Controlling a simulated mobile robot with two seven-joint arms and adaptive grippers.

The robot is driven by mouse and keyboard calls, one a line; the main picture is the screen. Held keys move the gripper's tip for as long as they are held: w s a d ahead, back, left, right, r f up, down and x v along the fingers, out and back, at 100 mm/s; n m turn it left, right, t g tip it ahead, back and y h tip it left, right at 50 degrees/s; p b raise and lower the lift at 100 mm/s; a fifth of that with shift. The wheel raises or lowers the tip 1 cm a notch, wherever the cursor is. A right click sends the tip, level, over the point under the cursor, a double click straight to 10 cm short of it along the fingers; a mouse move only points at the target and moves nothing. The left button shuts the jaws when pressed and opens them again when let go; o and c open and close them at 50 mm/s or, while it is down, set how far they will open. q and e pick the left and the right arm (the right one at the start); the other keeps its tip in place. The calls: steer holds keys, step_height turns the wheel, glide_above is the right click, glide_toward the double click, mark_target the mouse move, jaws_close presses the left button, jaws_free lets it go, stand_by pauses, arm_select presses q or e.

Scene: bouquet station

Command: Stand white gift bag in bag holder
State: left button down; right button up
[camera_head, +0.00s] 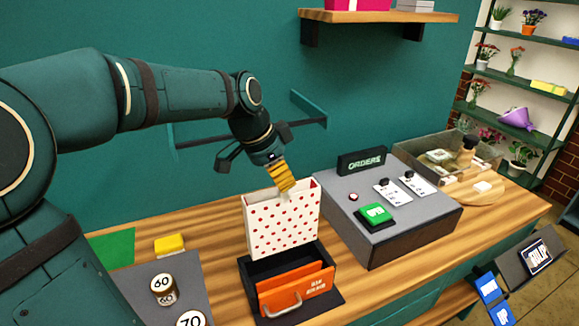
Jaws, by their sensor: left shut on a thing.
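The white gift bag (281,222) with red dots is upright in the middle of the counter. My left gripper (285,192) comes down from above and is shut on the top edge of the bag. The bag holder (244,268) is a black open box with an orange front panel and a pale handle. The bag's lower edge meets the holder's back rim in the picture. I cannot tell whether the bag's base is inside the holder, behind it or just above it. My right gripper is not in view.
A grey console (385,245) with a green button (376,213) stands right of the bag. A clear bin (440,150) is behind it. Weights (163,288) and a yellow block (169,244) are at left. A wall shelf (380,17) hangs above.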

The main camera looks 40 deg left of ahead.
arm_select(q)
steer(key=b, duration=0.4)
glide_above(281, 217)
steer(key=w+a, duration=0.1)
steer(key=w, duration=0.1)
steer(key=shift+s+a+f, duration=0.1)
steer(key=shift+s+f, duration=0.05)
steer(key=shift+f, duration=1.05)
steer(key=shift+s+f, duration=0.1)
steer(key=shift+f, duration=1.05)
steer(key=shift+f+b, duration=0.5)
steer(key=shift+f, duration=0.55)
steer(key=shift+f+b, duration=2.15)
steer(key=shift+f, duration=0.5)
steer(key=c, duration=0.6)
jaws_free()
steer(key=v, duration=1.2)
